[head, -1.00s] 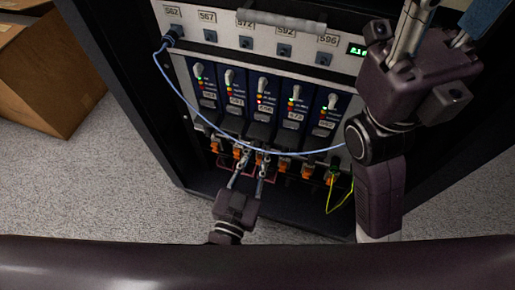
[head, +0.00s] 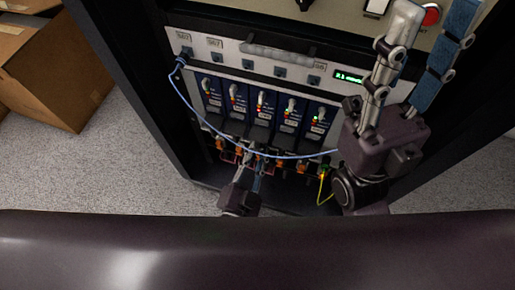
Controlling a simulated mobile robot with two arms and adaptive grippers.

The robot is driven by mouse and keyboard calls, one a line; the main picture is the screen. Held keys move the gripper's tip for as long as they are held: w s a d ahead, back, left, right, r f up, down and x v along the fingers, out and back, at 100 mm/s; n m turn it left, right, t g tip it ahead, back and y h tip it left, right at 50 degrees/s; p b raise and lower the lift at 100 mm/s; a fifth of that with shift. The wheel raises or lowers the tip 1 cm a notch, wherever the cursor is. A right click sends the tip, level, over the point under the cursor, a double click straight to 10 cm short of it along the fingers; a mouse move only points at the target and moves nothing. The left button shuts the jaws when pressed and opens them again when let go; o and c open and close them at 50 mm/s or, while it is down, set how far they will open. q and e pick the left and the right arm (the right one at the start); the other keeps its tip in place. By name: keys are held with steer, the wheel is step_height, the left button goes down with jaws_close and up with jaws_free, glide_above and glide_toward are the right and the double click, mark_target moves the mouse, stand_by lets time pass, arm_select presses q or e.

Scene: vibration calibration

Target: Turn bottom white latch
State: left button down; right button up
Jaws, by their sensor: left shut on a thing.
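A row of dark blue modules (head: 262,112) sits in the black cabinet, each with a small white lever near its top. The bottom latch is small and mostly hidden at the foot of the middle modules, behind my fingers. My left gripper (head: 254,164) reaches up to that spot from below, its two fingers around a small part there. Its colour and angle cannot be made out. My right gripper (head: 415,62) is open and empty, its fingers pointing up and apart in front of the cabinet's right side.
A blue cable (head: 215,128) hangs across the modules, just above my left fingers. Orange connectors (head: 220,146) line the lower edge, and a yellow-green wire (head: 321,190) hangs at right. A grey handle (head: 280,53), a green display (head: 348,77) and a red button (head: 431,15) are above. Cardboard boxes (head: 75,65) stand left.

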stand_by(0.4)
arm_select(q)
steer(key=c, duration=1.8)
jaws_free()
steer(key=shift+o, duration=0.2)
steer(key=v, duration=1.2)
